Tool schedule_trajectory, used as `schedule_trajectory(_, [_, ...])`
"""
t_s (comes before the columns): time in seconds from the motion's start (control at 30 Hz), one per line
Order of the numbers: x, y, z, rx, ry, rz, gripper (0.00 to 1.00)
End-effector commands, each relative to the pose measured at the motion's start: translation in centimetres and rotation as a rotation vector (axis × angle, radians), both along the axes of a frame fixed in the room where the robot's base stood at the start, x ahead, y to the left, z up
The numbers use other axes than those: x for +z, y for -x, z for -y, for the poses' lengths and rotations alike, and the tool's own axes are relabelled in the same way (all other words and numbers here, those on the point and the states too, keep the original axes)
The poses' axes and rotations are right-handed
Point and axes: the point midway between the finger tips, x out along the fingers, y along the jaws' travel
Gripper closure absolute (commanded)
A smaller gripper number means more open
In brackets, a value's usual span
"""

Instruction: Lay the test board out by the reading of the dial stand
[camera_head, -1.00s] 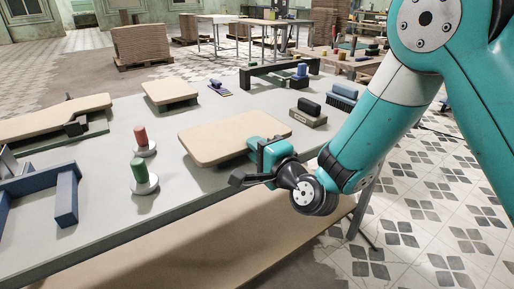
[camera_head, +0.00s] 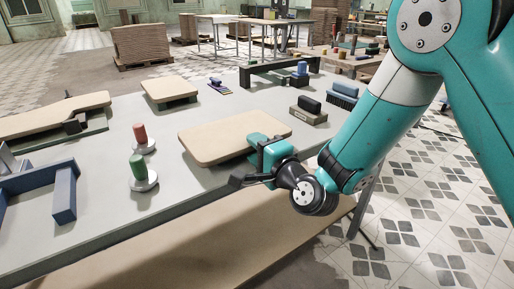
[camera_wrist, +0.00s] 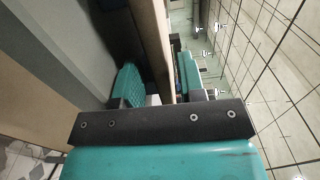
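A tan board with rounded corners (camera_head: 225,135) lies level over the middle of the grey table (camera_head: 105,212). My gripper (camera_head: 268,152) is at its near right edge. In the wrist view, the board's edge (camera_wrist: 152,45) runs between the two teal fingers of my gripper (camera_wrist: 162,85), one on each side. The gripper looks shut on it, though finger contact is partly hidden. I cannot tell whether the board touches the table or what supports are under it. I cannot make out a dial stand or any reading in these views.
Green (camera_head: 138,168) and red (camera_head: 140,134) handled pieces stand left of the board. A blue frame (camera_head: 64,190) stands at the near left. Other tan boards lie at the back (camera_head: 168,90) and far left (camera_head: 45,118). A block (camera_head: 308,112) and brush (camera_head: 342,94) sit at right.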

Motion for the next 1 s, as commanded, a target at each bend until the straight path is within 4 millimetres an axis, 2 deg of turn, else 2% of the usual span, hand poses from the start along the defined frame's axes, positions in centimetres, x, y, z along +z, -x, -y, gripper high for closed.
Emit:
schedule_trajectory(0.47, [-0.4, 0.2, 0.2, -0.001, 0.0, 0.0, 0.63])
schedule_trajectory(1.0, [-0.5, 3.1, 2.1, -0.001, 0.0, 0.001, 0.63])
